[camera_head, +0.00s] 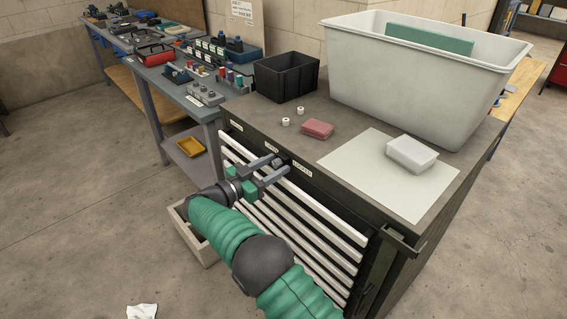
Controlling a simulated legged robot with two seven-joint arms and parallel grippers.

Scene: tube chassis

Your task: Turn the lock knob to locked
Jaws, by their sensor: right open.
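The small dark lock knob (281,160) sits on the upper front edge of the dark drawer cabinet (240,131). A white label reading LOCKED (302,171) is to its right. Another small label (271,148), partly hidden, is to its left. My right gripper (280,164) reaches up from below, with its two grey fingers apart, one on each side of the knob. I cannot tell whether the fingers touch it. The direction the knob points is too small to tell. My left gripper is not in view.
White drawer fronts (310,232) lie below. Cluttered benches (196,87) stand left.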

